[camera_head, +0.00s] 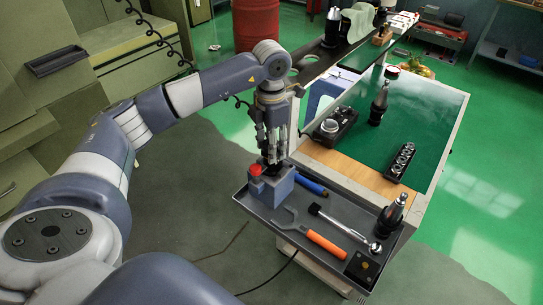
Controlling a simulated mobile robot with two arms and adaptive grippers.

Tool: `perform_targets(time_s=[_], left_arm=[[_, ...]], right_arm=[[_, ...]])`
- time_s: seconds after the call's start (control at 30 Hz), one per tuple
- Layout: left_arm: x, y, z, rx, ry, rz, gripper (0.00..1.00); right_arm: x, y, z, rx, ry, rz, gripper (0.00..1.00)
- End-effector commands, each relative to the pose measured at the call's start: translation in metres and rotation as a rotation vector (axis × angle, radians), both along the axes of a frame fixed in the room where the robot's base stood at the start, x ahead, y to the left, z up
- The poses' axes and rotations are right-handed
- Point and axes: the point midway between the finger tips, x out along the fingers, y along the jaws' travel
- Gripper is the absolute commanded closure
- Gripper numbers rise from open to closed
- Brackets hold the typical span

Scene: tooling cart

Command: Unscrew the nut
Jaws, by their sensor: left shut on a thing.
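My left gripper (271,160) points straight down over a small grey-blue block (274,190) at the tray's left corner. Its fingers are shut around a small dark part on top of the block, which I take to be the nut. The fingers mostly hide it, so its thread and how far it sits on cannot be seen. A red round cap (255,170) is on the block, just left of the fingertips. My right gripper is not in view.
The grey tray (330,212) also holds an orange-handled wrench (327,245), a ratchet (345,228), a blue-handled tool (311,186), a black tool holder (391,213) and a black box (363,268). Behind it, the cart's green top (400,125) carries a socket rack (400,161) and has free room.

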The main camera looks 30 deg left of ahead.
Motion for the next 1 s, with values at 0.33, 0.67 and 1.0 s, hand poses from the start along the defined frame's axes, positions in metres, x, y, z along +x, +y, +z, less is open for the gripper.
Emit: perform_targets(time_s=[0.33, 0.67, 1.0], left_arm=[[-0.0005, -0.0005, -0.0004, 0.000, 0.002, 0.390, 0.91], [-0.0005, -0.0004, -0.0008, 0.000, 0.002, 0.411, 0.46], [-0.0003, -0.0002, -0.0004, 0.000, 0.001, 0.410, 0.34]], right_arm=[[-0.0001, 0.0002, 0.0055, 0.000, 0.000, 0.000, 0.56], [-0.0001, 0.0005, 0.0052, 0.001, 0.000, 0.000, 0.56], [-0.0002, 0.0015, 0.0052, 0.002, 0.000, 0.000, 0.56]])
